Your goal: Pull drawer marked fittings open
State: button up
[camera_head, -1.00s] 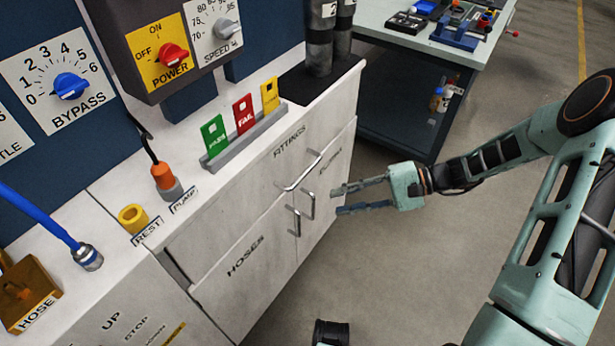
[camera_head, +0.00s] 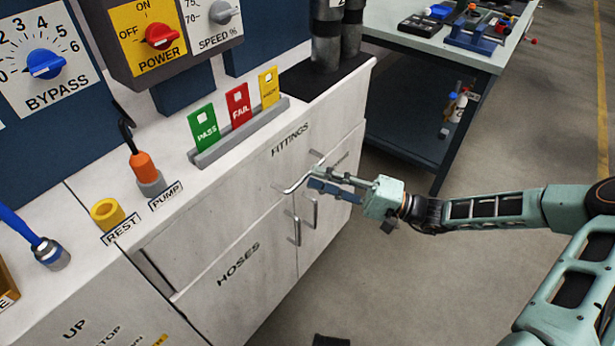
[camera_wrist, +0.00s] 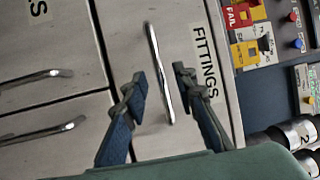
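The fittings drawer (camera_head: 240,185) is the upper front of the white cabinet, with the word FITTINGS on it. In the wrist view the handle (camera_wrist: 160,75) runs lengthwise between the two blue-padded fingertips of my gripper (camera_wrist: 160,84). The fingers are apart, one on each side of the bar, with a visible gap to it.
Below is a door marked HOSES (camera_head: 238,264) and another door beside it, with upright handles (camera_head: 315,212) close under my gripper. A workbench (camera_head: 430,105) stands at the back right.

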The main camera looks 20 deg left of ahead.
aim_at(307, 173)
jog(key=shift+a+r, duration=0.15)
jog(key=shift+a, duration=0.75)
jog(key=shift+a+r, duration=0.15)
jog(key=shift+a, duration=0.7)
grip_shut()
